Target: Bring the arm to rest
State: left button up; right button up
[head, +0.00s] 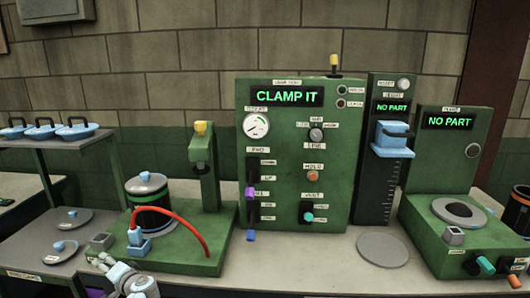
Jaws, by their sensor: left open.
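My left gripper (103,263) shows at the bottom left, pale grey, with its jaws open and nothing visible between them. It is in front of the green clamp stand (180,258), near its front left corner. On the stand, a blue block (139,243) has a red hose (190,217) that arcs over to the right. A dark pot with a green band and a grey lid (147,184) stands behind the hose. My right gripper is not in view.
The green panel (292,185) reads "CLAMP IT". The height gauge (378,180) and the green station (462,235) at right both read "NO PART". A grey disc (383,248) lies on the bench. Blue-handled lids (46,132) sit on the left shelf. Bare bench (300,275) lies in front of the panel.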

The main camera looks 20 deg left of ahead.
pick_arm(q)
jog(key=s+d+f+m+h, duration=0.1)
jog(key=s+f+m+h, duration=0.1)
jog(key=s+f, duration=0.5)
jog(key=s+d+f+m+h, duration=0.1)
jog(key=s+d+f+h, duration=0.15)
jog(key=f, duration=0.85)
jog(key=s+d+f+h, duration=0.1)
jog(key=s+f, duration=0.3)
jog(key=s, duration=0.4)
jog(key=s+d+f+m+h, duration=0.15)
jog(key=s+f, duration=0.25)
jog(key=s, duration=0.4)
jog(key=s+d+f+n+h, duration=0.15)
jog(key=s+f, duration=0.25)
jog(key=s, duration=0.4)
jog(key=s+d+f+h, duration=0.1)
jog(key=d+f+h, duration=0.2)
jog(key=d, duration=1.4)
jog(key=s+d+f+n+g+h, duration=0.1)
jog(key=d+f+h, duration=0.2)
jog(key=d+f, duration=0.5)
jog(key=d, duration=1)
jog(key=shift+f, duration=0.15)
